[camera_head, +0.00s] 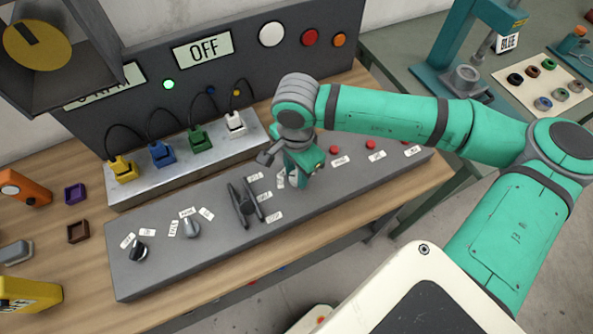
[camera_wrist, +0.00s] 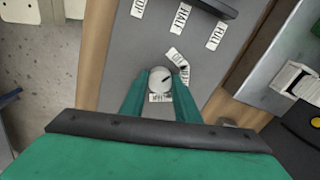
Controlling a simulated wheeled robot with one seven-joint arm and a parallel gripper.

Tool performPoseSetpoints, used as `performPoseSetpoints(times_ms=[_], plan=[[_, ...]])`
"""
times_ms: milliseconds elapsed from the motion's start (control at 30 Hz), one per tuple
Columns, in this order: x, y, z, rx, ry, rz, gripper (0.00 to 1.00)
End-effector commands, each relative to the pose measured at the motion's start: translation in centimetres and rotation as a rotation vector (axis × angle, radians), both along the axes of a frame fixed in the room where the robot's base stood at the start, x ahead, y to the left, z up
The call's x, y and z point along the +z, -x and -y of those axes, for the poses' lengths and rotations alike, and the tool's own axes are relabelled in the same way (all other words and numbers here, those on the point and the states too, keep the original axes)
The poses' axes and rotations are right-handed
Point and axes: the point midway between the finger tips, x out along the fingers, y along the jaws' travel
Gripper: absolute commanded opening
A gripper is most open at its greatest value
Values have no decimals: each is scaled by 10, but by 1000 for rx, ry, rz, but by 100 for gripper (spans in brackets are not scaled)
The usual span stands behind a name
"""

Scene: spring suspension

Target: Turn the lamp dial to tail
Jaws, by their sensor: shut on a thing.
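My gripper (camera_head: 300,172) is over the grey control panel (camera_head: 210,263), to the right of the black lever. In the wrist view my gripper (camera_wrist: 160,92) has its two green fingers on either side of a round pale grey dial (camera_wrist: 160,78) and is shut on it. A dark pointer line on the dial points to the upper right. Small white labels (camera_wrist: 175,57) stand around the dial, partly covered by the fingers; I cannot read them surely. In the head view my gripper hides the dial. A display (camera_head: 203,50) on the back board reads OFF.
Left of my gripper are a black lever (camera_head: 247,203), a grey knob (camera_head: 191,228) and a black knob (camera_head: 138,250). Red buttons (camera_head: 371,144) lie to the right. A metal box (camera_head: 145,188) with coloured plugs stands behind the panel.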

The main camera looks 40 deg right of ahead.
Motion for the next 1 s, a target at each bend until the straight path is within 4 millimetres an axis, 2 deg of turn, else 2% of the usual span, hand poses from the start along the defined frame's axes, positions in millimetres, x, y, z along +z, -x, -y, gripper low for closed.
performPoseSetpoints(times_ms=[1000], plan=[[2, -1, 1, -950, 3, 4, 6]])
